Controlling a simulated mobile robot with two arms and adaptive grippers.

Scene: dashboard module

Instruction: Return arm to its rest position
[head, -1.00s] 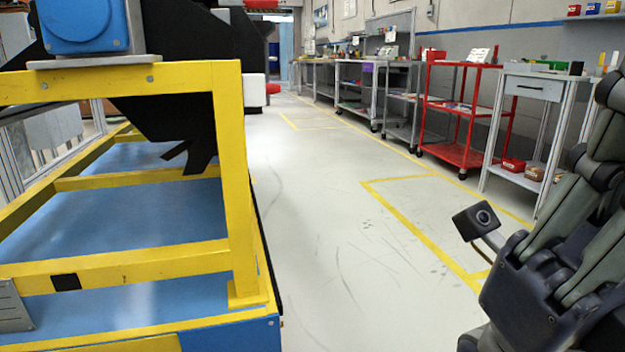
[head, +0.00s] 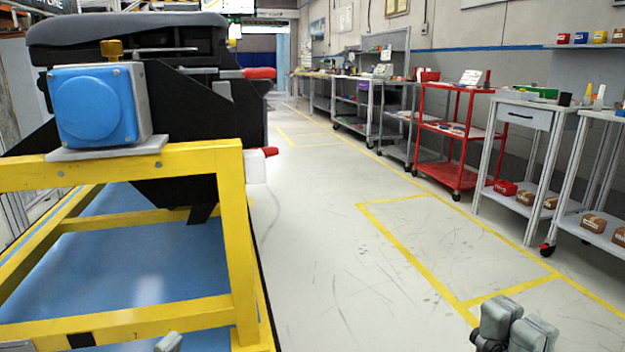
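In the head view, my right gripper (head: 516,328) shows at the bottom edge, right of centre. Its two grey fingertips sit close together over the bare floor, and no held object is visible. The rest of it is cut off by the frame, so its opening is unclear. A small grey tip of what looks like my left gripper (head: 168,343) shows at the bottom left, in front of the yellow frame (head: 237,250). The rest of that arm is out of view. The dark dashboard module (head: 190,110) with a blue box (head: 95,105) rests on the yellow frame.
A red cart (head: 455,180), a drawer table (head: 525,118) and a shelf table (head: 598,240) with boxes stand along the right.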

